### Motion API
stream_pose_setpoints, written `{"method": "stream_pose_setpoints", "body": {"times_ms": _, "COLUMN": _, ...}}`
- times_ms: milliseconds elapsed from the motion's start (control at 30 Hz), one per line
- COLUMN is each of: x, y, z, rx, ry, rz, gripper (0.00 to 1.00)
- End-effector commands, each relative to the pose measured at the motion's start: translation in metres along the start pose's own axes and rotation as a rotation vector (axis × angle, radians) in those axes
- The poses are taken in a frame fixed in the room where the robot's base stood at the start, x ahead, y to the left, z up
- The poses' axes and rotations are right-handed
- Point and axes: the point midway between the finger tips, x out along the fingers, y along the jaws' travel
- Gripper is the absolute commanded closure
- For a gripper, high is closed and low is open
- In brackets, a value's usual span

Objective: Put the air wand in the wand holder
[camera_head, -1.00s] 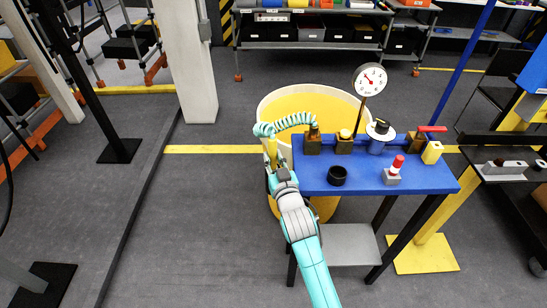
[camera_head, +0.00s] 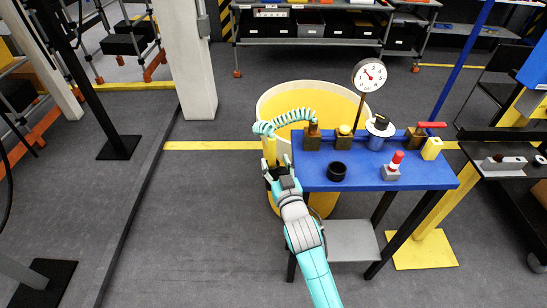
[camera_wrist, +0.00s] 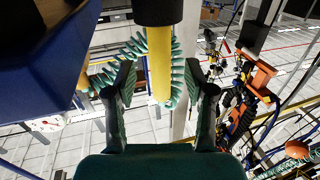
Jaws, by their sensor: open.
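The yellow air wand (camera_head: 269,150) stands upright just left of the blue table, a teal coiled hose at its top. In the wrist view the wand (camera_wrist: 159,70) meets a black cylinder (camera_wrist: 157,11); this looks like the wand holder, though I cannot tell for sure whether it is part of the wand. My gripper (camera_head: 272,172) is at the table's left edge. In the wrist view its fingers (camera_wrist: 164,85) are open, one on each side of the wand, with gaps visible. The wand's lower end is hidden in the head view.
The blue table (camera_head: 310,181) holds a black ring-shaped cup (camera_head: 337,171), a red-topped grey button (camera_head: 392,167), a gauge (camera_head: 369,76) and several fittings. A large yellow-lined bin (camera_head: 283,98) stands behind. The floor left of my arm is clear.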

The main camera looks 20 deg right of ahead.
Motion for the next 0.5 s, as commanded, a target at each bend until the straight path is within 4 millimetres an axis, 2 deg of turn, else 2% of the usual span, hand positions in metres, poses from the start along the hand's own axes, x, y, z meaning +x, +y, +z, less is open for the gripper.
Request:
{"method": "stream_pose_setpoints", "body": {"times_ms": 100, "x": -0.024, "y": 0.000, "z": 0.001, "rx": -0.001, "ry": -0.002, "rz": -0.001, "gripper": 0.46}}
{"method": "stream_pose_setpoints", "body": {"times_ms": 300, "x": -0.059, "y": 0.000, "z": 0.001, "rx": -0.001, "ry": -0.002, "rz": 0.000, "gripper": 0.46}}
{"method": "stream_pose_setpoints", "body": {"times_ms": 500, "x": -0.079, "y": 0.000, "z": 0.001, "rx": -0.001, "ry": 0.000, "rz": 0.000, "gripper": 0.46}}
